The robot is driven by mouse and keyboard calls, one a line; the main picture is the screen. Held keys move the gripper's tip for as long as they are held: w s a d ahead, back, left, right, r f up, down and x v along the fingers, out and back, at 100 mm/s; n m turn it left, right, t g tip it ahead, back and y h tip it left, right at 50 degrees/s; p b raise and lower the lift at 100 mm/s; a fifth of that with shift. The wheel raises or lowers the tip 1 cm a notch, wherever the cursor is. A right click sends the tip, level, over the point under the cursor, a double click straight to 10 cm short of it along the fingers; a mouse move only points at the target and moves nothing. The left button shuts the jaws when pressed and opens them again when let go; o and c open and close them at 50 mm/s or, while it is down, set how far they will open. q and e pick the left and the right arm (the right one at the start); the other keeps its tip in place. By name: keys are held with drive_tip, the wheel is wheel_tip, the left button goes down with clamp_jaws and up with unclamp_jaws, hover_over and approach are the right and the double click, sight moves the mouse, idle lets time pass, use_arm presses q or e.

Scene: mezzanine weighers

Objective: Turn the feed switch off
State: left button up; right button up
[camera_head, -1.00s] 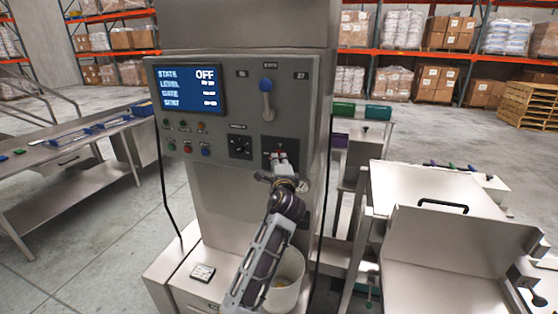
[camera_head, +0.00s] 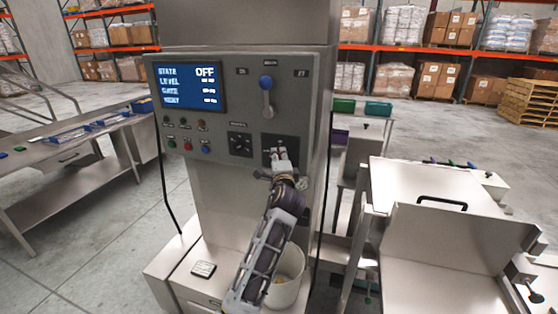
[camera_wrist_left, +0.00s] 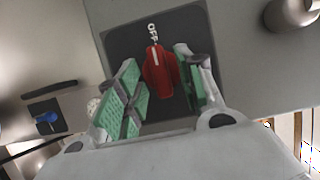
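The feed switch is a red rotary knob (camera_wrist_left: 160,72) on a dark square plate, seen in the left wrist view. Its white pointer line faces the OFF label (camera_wrist_left: 153,31) above it. My left gripper (camera_wrist_left: 162,82) is open, with one green-padded finger on each side of the knob. A narrow gap shows at the left finger; I cannot tell whether the right finger touches. In the head view my left gripper (camera_head: 279,160) is at the dark plate low on the grey control panel (camera_head: 225,125) and largely hides the knob. My right gripper is not in view.
The panel screen (camera_head: 188,86) reads STATE OFF. A blue-topped lever (camera_head: 267,97), a black knob (camera_head: 240,145) and several small coloured buttons are nearby on the panel. A white bucket (camera_head: 288,285) stands below my left arm. A metal bench (camera_head: 70,160) is at left.

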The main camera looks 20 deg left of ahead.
use_arm(q)
drive_tip(key=shift+s+d, duration=0.1)
drive_tip(key=shift+s, duration=0.05)
drive_tip(key=v, duration=1.1)
drive_tip(key=shift+s, duration=0.35)
idle(0.4)
